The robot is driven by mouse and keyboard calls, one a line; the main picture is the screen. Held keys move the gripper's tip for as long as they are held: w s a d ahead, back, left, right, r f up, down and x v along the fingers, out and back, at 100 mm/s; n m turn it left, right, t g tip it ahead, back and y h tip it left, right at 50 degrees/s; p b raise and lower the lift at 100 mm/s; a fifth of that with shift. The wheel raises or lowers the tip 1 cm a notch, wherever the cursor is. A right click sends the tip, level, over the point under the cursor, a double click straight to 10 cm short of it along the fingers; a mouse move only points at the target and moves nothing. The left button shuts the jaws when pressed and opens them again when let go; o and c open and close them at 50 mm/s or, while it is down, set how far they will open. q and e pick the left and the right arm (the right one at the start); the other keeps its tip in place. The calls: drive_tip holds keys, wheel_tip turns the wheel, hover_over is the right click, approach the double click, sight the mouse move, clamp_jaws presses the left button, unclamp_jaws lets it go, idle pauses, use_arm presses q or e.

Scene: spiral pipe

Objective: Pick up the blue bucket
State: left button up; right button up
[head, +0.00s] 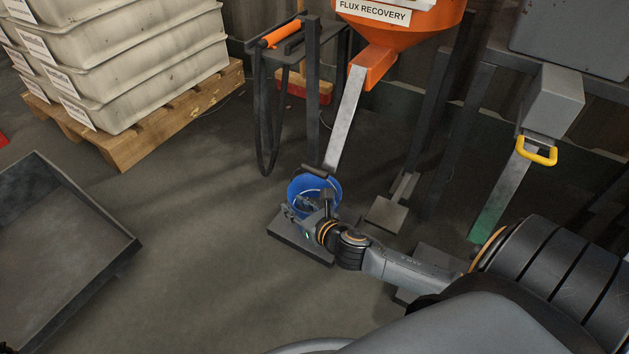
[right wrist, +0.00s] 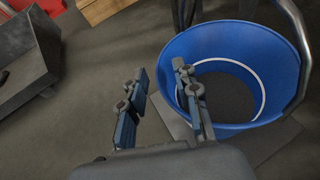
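The blue bucket (head: 329,187) stands on a dark flat plate (head: 285,233) on the floor, just below the end of the orange hopper's chute. Its dark handle arches above the rim. My right gripper (head: 300,206) is at the bucket's near side in the head view. In the right wrist view the bucket (right wrist: 285,58) is upright, with dark contents or a dark bottom inside a white ring. I cannot tell whether a finger touches the bucket. My left gripper is not in view.
An orange hopper (head: 400,32) marked FLUX RECOVERY has a grey chute (head: 346,115). Stacked pale bins (head: 135,70) stand on a wooden pallet (head: 160,137). A dark tray (head: 60,240) lies at left. A yellow handle (head: 540,152) is at right. The middle floor is clear.

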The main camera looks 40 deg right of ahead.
clamp_jaws()
drive_tip(key=shift+r, duration=0.1)
idle(0.3)
